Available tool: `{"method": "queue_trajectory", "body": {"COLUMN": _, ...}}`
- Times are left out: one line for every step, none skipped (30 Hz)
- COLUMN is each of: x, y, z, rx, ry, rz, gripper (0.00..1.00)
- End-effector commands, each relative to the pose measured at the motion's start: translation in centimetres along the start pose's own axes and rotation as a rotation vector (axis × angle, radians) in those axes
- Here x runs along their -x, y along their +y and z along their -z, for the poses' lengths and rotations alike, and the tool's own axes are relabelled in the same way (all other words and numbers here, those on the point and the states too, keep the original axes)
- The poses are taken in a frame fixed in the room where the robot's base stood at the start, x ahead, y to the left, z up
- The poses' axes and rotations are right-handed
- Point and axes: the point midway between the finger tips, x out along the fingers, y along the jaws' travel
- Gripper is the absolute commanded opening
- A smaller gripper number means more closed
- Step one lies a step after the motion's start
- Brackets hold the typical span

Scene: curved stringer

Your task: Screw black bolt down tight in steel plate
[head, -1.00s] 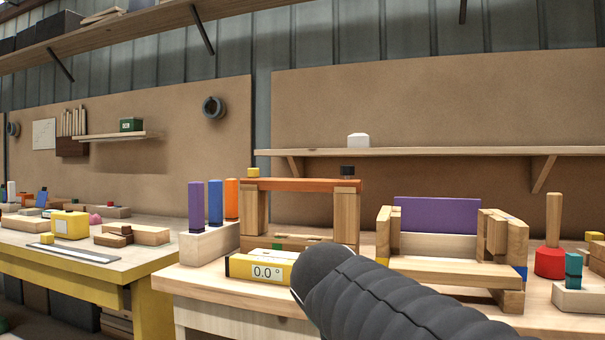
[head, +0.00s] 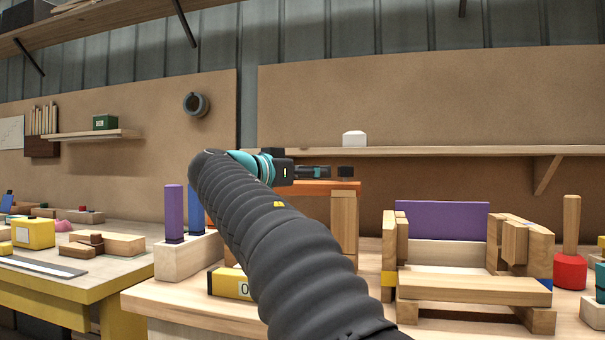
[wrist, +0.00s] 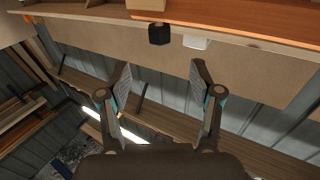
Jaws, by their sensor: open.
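My gripper (head: 318,171) is open and empty, pointing right at the height of the orange beam (head: 312,186) on a wooden block frame. A small black block-like piece (head: 346,171) shows just beyond the fingertips, at the beam's right end. I cannot tell whether it is the black bolt. In the wrist view, my gripper's fingers (wrist: 162,76) are spread apart. The black piece (wrist: 158,34) is beyond the tips, not between them, near the edge of the orange beam (wrist: 230,20). I cannot make out a steel plate or a bolt thread.
A purple panel (head: 441,220) stands in a wooden block structure to the right, beside a red-based peg (head: 570,265). A yellow level (head: 230,284) lies partly behind my arm. A wall shelf (head: 440,152) holds a white block (head: 354,138). Another bench (head: 80,290) stands left.

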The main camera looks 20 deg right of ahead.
Motion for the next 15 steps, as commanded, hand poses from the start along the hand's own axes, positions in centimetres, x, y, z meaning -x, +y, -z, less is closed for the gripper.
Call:
{"method": "queue_trajectory", "body": {"x": -0.9, "y": 0.1, "z": 0.1, "rx": 0.001, "ry": 0.0, "rz": -0.004, "gripper": 0.65}}
{"method": "queue_trajectory", "body": {"x": -1.4, "y": 0.1, "z": 0.1, "rx": 0.001, "ry": 0.0, "rz": -0.004, "gripper": 0.65}}
{"method": "queue_trajectory", "body": {"x": -2.1, "y": 0.1, "z": 0.1, "rx": 0.001, "ry": 0.0, "rz": -0.004, "gripper": 0.65}}
{"method": "queue_trajectory", "body": {"x": -2.6, "y": 0.1, "z": 0.1, "rx": 0.002, "ry": -0.001, "rz": -0.004, "gripper": 0.65}}
{"method": "queue_trajectory", "body": {"x": -3.1, "y": 0.1, "z": 0.1, "rx": 0.002, "ry": -0.001, "rz": -0.004, "gripper": 0.65}}
{"method": "queue_trajectory", "body": {"x": -3.9, "y": 0.1, "z": 0.1, "rx": 0.002, "ry": -0.002, "rz": -0.004, "gripper": 0.65}}
{"method": "queue_trajectory", "body": {"x": -4.3, "y": 0.1, "z": 0.1, "rx": 0.002, "ry": -0.002, "rz": -0.004, "gripper": 0.65}}
{"method": "queue_trajectory", "body": {"x": -4.9, "y": 0.1, "z": 0.1, "rx": 0.002, "ry": -0.002, "rz": -0.004, "gripper": 0.65}}
{"method": "queue_trajectory", "body": {"x": -5.6, "y": 0.1, "z": 0.1, "rx": 0.002, "ry": -0.002, "rz": -0.004, "gripper": 0.65}}
{"method": "queue_trajectory", "body": {"x": -6.0, "y": 0.1, "z": 0.1, "rx": 0.002, "ry": -0.001, "rz": -0.004, "gripper": 0.65}}
{"method": "queue_trajectory", "body": {"x": -6.6, "y": 0.1, "z": 0.1, "rx": 0.002, "ry": -0.001, "rz": -0.004, "gripper": 0.65}}
{"method": "queue_trajectory", "body": {"x": -7.2, "y": 0.1, "z": 0.1, "rx": 0.002, "ry": -0.001, "rz": -0.003, "gripper": 0.65}}
{"method": "queue_trajectory", "body": {"x": -7.7, "y": 0.1, "z": 0.1, "rx": 0.003, "ry": -0.001, "rz": -0.004, "gripper": 0.65}}
{"method": "queue_trajectory", "body": {"x": -8.2, "y": 0.1, "z": 0.1, "rx": 0.003, "ry": -0.001, "rz": -0.003, "gripper": 0.65}}
{"method": "queue_trajectory", "body": {"x": -8.8, "y": 0.1, "z": 0.0, "rx": 0.003, "ry": -0.002, "rz": -0.003, "gripper": 0.65}}
